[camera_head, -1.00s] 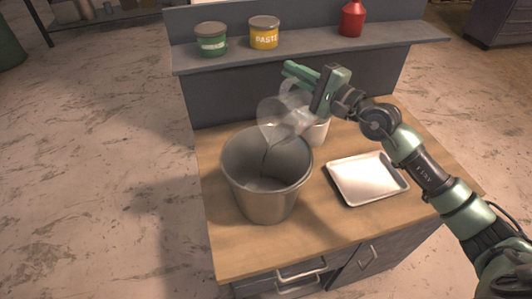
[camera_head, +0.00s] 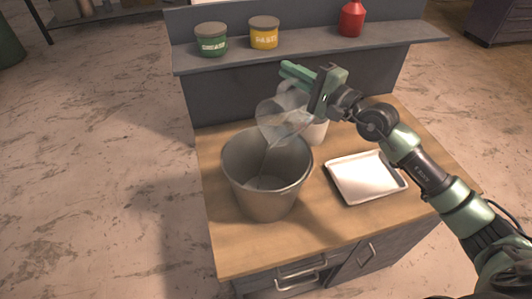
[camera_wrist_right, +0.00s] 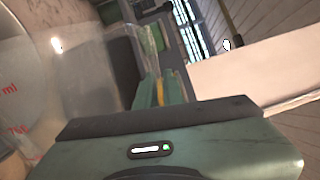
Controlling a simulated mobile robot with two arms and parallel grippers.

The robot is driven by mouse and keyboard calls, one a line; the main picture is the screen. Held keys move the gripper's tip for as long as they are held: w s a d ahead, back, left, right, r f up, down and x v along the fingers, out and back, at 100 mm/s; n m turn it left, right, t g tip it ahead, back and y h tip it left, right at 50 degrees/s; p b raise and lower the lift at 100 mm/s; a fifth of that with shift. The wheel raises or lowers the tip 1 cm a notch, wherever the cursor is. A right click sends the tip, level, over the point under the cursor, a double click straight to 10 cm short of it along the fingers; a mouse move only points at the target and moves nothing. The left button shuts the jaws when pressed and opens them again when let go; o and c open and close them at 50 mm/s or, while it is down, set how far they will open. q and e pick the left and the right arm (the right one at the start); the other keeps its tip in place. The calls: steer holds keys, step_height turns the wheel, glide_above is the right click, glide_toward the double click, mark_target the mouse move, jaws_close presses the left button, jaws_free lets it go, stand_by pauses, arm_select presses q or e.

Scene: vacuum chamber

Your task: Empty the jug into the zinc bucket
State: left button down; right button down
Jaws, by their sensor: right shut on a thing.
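The clear jug (camera_head: 283,118) is tilted over the zinc bucket (camera_head: 268,200), its mouth toward the left. A thin stream runs from the jug down into the bucket, which stands upright on the bench. My right gripper (camera_head: 305,82) is shut on the jug's handle side, above and behind the bucket's right rim. In the right wrist view the jug's clear wall (camera_wrist_right: 30,75) with red markings fills the left side, close to the gripper (camera_wrist_right: 160,92). How much liquid is left in the jug is hard to tell. My left gripper is not in view.
A shallow metal tray (camera_head: 366,178) lies to the right on the wooden bench (camera_head: 240,255). The shelf behind holds a green tin (camera_head: 211,42), a yellow tin (camera_head: 264,34) and a red bottle (camera_head: 352,20).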

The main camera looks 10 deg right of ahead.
steer(key=shift+s+a+r+n+p, duration=0.4)
steer(key=shift+a+n+p, duration=0.15)
steer(key=shift+a, duration=0.05)
steer(key=shift+s+a+r+n+p, duration=0.35)
steer(key=shift+a+r+n+p, duration=0.05)
steer(key=shift+a+n+p, duration=0.2)
stand_by(0.5)
steer(key=shift+s+a, duration=0.1)
steer(key=shift+a, duration=0.05)
steer(key=w+d+f+m+b, duration=0.2)
steer(key=d+b, duration=0.1)
steer(key=shift+d+f, duration=0.1)
steer(key=shift+w+d+m, duration=0.1)
steer(key=shift+d+m, duration=0.05)
steer(key=shift+m, duration=0.1)
steer(key=shift+w+d+f+m, duration=0.15)
steer(key=shift+w+d+m, duration=0.05)
steer(key=shift+d+m, duration=0.1)
steer(key=d+b, duration=0.1)
steer(key=b, duration=0.1)
steer(key=w+d+m+b, duration=0.1)
steer(key=b, duration=0.1)
steer(key=shift+w+d+f, duration=0.1)
steer(key=shift+w+f, duration=0.05)
steer(key=w+d+f+m+b, duration=0.5)
steer(key=f+m, duration=0.5)
steer(key=m, duration=0.5)
steer(key=shift+w+d+f+g+b, duration=0.15)
steer(key=shift+w+d+g+b, duration=0.2)
steer(key=shift+d+b, duration=1.25)
